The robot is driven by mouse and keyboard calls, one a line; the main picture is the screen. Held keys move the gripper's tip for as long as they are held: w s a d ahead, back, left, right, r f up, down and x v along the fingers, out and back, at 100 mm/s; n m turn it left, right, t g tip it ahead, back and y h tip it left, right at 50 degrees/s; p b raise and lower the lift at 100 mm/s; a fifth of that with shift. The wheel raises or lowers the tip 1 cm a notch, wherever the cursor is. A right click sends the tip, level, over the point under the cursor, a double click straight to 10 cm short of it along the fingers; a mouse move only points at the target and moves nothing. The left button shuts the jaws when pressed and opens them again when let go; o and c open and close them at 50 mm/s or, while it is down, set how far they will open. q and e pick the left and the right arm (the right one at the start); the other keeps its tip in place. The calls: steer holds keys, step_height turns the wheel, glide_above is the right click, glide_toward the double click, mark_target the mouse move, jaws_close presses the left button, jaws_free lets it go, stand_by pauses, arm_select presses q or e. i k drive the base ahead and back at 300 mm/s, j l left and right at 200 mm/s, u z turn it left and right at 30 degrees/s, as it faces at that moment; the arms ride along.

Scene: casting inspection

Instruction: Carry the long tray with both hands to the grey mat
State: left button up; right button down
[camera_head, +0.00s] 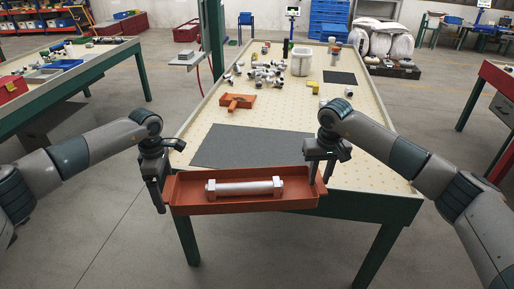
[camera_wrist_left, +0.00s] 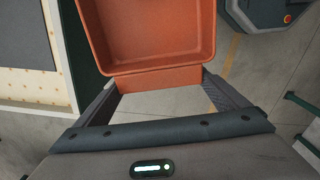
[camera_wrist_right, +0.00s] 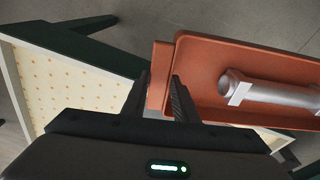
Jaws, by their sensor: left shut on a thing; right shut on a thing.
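The long orange-brown tray (camera_head: 245,207) is held level in front of the table's near edge. A grey metal part (camera_head: 243,188) like a thick rod with wider ends lies in it; it also shows in the right wrist view (camera_wrist_right: 275,93). My left gripper (camera_head: 160,203) is shut on the tray's left end, which fills the top of the left wrist view (camera_wrist_left: 152,72). My right gripper (camera_head: 322,176) is shut on the right end, and its fingers straddle the end piece in the right wrist view (camera_wrist_right: 160,92). The grey mat (camera_head: 245,145) lies flat on the table just beyond the tray and looks bare.
The perforated cream table top (camera_head: 300,112) has raised edges. An orange-brown fixture (camera_head: 237,101) stands behind the mat. Farther back are several loose fittings (camera_head: 265,73), a white bin (camera_head: 302,62) and a small dark mat (camera_head: 340,77). A green post (camera_head: 212,50) stands at the left edge.

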mark_target(256, 148)
steer(key=i+l, duration=0.15)
steer(key=i, duration=0.45)
steer(key=i+l, duration=0.15)
steer(key=i, duration=0.5)
